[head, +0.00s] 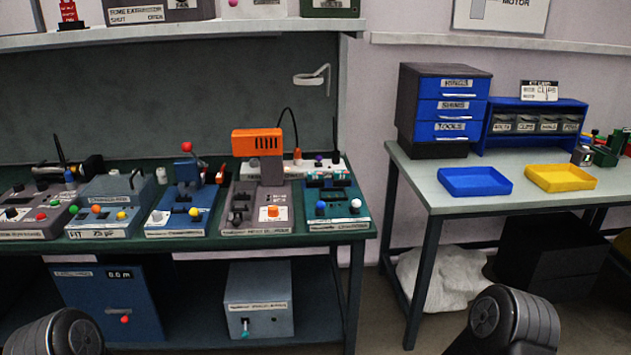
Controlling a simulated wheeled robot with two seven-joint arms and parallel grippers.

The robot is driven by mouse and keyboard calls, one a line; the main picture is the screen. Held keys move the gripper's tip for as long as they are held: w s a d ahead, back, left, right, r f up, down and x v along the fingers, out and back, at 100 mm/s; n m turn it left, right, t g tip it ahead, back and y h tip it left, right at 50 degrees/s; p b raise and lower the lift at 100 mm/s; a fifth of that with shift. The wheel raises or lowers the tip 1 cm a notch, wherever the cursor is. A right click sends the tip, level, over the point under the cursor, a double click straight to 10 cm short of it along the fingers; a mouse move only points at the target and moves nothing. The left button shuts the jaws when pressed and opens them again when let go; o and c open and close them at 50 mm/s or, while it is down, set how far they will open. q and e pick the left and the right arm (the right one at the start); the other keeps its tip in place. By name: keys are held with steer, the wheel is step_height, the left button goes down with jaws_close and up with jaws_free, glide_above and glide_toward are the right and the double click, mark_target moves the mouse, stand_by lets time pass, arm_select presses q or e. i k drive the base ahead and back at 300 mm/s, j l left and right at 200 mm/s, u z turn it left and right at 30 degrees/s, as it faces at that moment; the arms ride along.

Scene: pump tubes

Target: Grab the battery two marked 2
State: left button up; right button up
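I cannot make out a battery marked 2 anywhere in the head view. Small items on the benches are too small to identify, and the clear-fronted bins (535,123) on the right table are too small to see into. Only dark rounded parts of my two arms show at the bottom left and bottom right corners. Neither of my grippers is in view.
The left workbench (340,238) holds several devices, including an orange-topped machine (257,142). The right table (440,190) holds a drawer cabinet (405,105), a blue tray (475,182) and a yellow tray (560,178). A white sack (440,278) lies beneath. A floor gap separates the benches.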

mark_target(340, 177)
steer(key=z, duration=0.35)
steer(key=i+l+z, duration=0.1)
steer(key=i+z, duration=0.35)
steer(key=i+j+z, duration=0.1)
steer(key=i+z, duration=0.35)
steer(key=i, duration=0.15)
steer(key=i+j, duration=0.15)
steer(key=i, duration=0.4)
steer(key=i+j+z, duration=0.1)
steer(key=i, duration=0.4)
steer(key=j, duration=0.1)
